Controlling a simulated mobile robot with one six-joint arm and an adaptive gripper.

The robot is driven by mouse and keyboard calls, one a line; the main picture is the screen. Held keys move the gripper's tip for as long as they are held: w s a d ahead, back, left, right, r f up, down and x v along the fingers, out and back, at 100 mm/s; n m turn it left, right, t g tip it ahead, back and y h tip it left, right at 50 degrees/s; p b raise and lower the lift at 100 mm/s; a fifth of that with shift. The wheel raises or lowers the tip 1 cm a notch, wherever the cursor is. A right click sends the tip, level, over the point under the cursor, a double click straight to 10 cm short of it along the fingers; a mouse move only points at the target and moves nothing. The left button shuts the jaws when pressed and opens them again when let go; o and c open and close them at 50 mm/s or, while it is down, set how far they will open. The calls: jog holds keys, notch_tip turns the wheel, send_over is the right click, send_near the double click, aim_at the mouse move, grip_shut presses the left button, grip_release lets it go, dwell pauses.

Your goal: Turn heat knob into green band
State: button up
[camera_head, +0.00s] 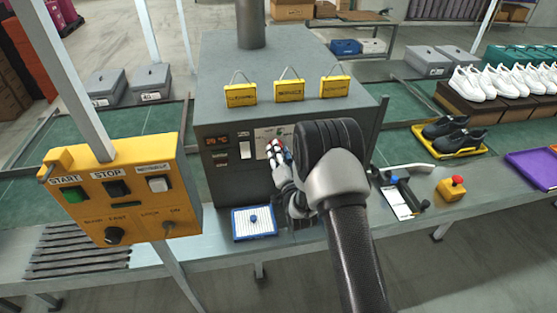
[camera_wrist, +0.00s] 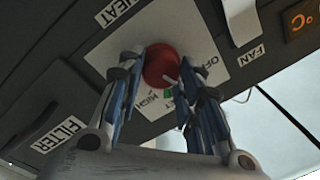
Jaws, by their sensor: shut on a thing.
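The red heat knob (camera_wrist: 160,66) sits on a white dial plate (camera_wrist: 120,50) under the HEAT label (camera_wrist: 118,12). The plate bears the words OFF and HIGH. My gripper (camera_wrist: 163,82) is shut on the knob, one finger on each side. In the head view my gripper (camera_head: 274,152) is at the grey machine's front (camera_head: 226,180), and my arm hides most of the dial.
The FAN switch (camera_head: 244,146) and a lit red display (camera_head: 217,141) are left of the dial. A yellow control box (camera_head: 135,205) stands at left.

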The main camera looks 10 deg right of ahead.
jog(key=shift+f+m+h+b, duration=0.15)
jog(key=shift+m+h+b, duration=0.15)
jog(key=shift+m+b, duration=3.55)
jog(key=shift+m, duration=0.55)
jog(key=o, duration=1.1)
jog(key=shift+c, duration=0.2)
